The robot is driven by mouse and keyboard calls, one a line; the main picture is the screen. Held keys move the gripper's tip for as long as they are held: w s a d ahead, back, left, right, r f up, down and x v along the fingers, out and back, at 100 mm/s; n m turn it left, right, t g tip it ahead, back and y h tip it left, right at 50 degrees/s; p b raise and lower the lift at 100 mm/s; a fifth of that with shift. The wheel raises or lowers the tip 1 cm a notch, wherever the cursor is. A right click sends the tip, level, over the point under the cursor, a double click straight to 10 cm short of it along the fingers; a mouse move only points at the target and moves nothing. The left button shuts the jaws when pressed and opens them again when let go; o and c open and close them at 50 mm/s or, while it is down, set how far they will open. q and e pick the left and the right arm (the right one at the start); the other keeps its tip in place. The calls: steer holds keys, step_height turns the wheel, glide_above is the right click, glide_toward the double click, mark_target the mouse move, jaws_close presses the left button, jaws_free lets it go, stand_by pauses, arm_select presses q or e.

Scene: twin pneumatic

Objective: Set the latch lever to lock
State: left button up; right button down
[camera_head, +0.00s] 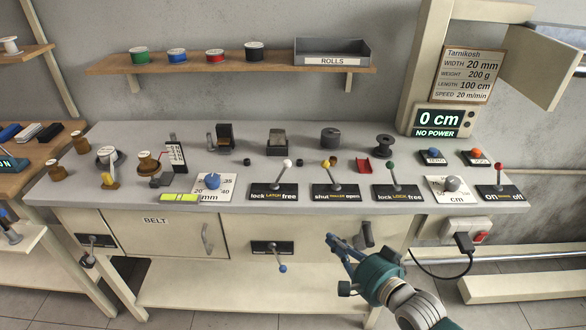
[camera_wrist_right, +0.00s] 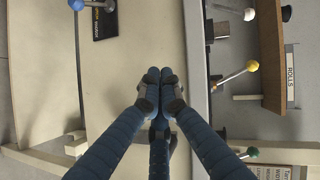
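The latch lever (camera_head: 287,165) has a white ball knob and rises from a black plate (camera_head: 273,193) marked lock LATCH free. It leans slightly right, toward the word free. Its white knob also shows at the top of the right wrist view (camera_wrist_right: 250,14). My right gripper (camera_head: 336,239) is in front of the bench, below and right of the latch lever, apart from it. In the right wrist view its blue fingers (camera_wrist_right: 160,75) converge at the tips with nothing visible between them. My left gripper is not in view.
Close to the right are a yellow-knobbed roller lever (camera_head: 326,165) and a green-knobbed lock lever (camera_head: 391,166). A blue-knobbed lever (camera_head: 282,267) sticks out of the bench front below. Spools and small fixtures stand behind. The bench edge (camera_head: 300,207) runs between gripper and levers.

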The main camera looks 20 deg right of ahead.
mark_target(283, 172)
step_height(283, 172, up, 12)
steer(key=w+d+m+t+y, duration=0.2)
steer(key=m+t, duration=0.2)
steer(key=m, duration=0.1)
steer(key=x, duration=0.6)
steer(key=p+x, duration=0.1)
steer(key=x, duration=0.2)
steer(key=shift+w+f, duration=0.2)
steer(key=shift+w, duration=0.2)
steer(key=w+a, duration=0.1)
steer(key=w+a+p, duration=0.1)
steer(key=shift+a+r, duration=0.3)
steer(key=shift+a, duration=0.1)
steer(key=shift+w+a, duration=0.2)
steer(key=shift+a, duration=0.25)
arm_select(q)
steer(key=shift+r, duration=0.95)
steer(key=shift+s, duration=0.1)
